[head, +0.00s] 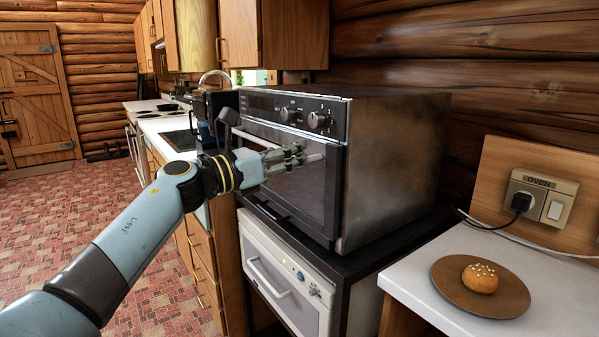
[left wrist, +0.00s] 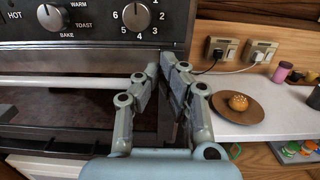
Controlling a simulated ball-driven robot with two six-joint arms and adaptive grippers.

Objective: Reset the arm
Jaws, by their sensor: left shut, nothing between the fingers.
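My left arm reaches in from the left in the head view. My left gripper (head: 297,158) is in front of the closed door of a toaster oven (head: 395,165). Its fingers are shut and hold nothing. In the left wrist view the gripper (left wrist: 160,68) points at the right edge of the oven front, below the knobs. I cannot tell whether the fingertips touch the oven. My right gripper is in neither view.
A bun (head: 480,278) lies on a brown plate (head: 449,279) on the white counter (head: 560,299) at right. An outlet marked OVEN (head: 541,196) is on the wall behind. A white lower oven (head: 280,278) stands under the toaster oven. The tiled floor (head: 95,205) at left is clear.

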